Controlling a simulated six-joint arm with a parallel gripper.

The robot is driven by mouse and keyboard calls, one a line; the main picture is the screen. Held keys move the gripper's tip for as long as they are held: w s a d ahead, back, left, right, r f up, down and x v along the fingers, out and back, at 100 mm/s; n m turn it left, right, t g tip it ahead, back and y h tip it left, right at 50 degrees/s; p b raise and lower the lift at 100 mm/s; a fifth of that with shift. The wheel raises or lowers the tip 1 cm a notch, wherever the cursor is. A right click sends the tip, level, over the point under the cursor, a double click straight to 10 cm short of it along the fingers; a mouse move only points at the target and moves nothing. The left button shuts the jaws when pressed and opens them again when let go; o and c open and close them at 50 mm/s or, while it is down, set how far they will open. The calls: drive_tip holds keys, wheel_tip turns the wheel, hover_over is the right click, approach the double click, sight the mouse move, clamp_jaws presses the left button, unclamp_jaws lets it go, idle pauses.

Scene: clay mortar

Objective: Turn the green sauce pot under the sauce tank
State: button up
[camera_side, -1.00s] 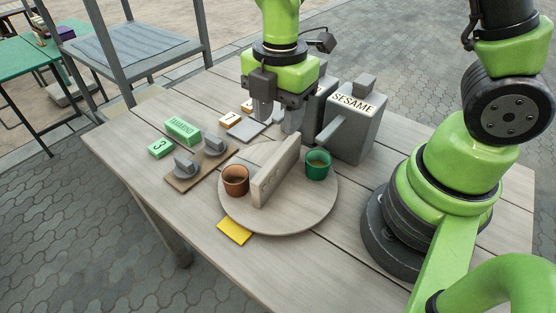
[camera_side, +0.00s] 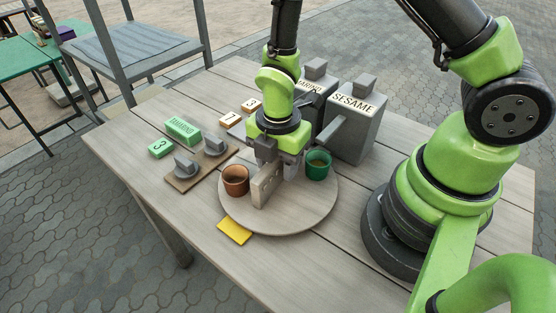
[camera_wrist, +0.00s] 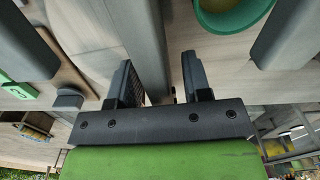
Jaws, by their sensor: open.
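The green sauce pot (camera_side: 318,166) stands on the right of a round wooden turntable (camera_side: 290,222). A brown pot (camera_side: 236,180) stands on its left. An upright grey divider wall (camera_side: 266,188) separates them. My gripper (camera_side: 278,168) is open, low over the divider's far end, with its fingers seeming to straddle it. In the wrist view, the divider (camera_wrist: 128,25) runs between the fingers (camera_wrist: 160,80), and the green pot (camera_wrist: 230,15) is at the top right. The SESAME sauce tank (camera_side: 355,122) stands behind the turntable. A second tank (camera_side: 313,88) is partly hidden by my arm.
A board with two grey knobs (camera_side: 187,168) lies left of the turntable, near a green TAMARIND block (camera_side: 183,130) and a green 3 block (camera_side: 161,148). Orange-edged number blocks (camera_side: 231,119) lie farther back. A yellow card (camera_side: 234,231) lies at the turntable's front edge.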

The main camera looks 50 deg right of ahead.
drive_tip(key=shift+c, duration=0.3)
clamp_jaws()
drive_tip(key=shift+n, duration=7.6)
